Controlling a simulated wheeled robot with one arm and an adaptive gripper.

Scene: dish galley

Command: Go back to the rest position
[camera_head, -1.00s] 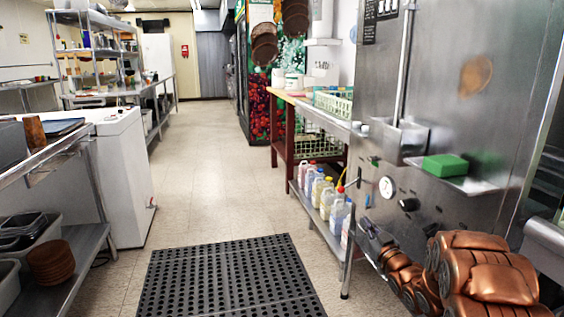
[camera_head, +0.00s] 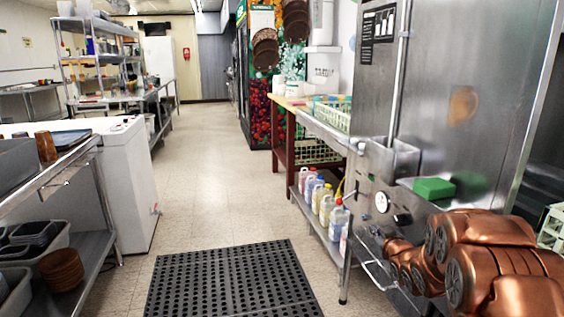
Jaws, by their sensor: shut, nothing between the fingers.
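My copper-coloured arm (camera_head: 490,262) is folded at the lower right, in front of the steel machine. My gripper (camera_head: 367,236) is a small dark shape at the arm's left end, hard to make out against the machine's lower front. It looks shut, with nothing seen in it. It is apart from the green sponge (camera_head: 434,188), which lies on a small steel ledge above the arm.
A black perforated mat (camera_head: 232,280) lies on the open floor aisle. Several bottles (camera_head: 325,203) stand on the low shelf left of the machine (camera_head: 455,110). A steel rack (camera_head: 90,235) with tubs and a white cabinet (camera_head: 128,185) line the left side.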

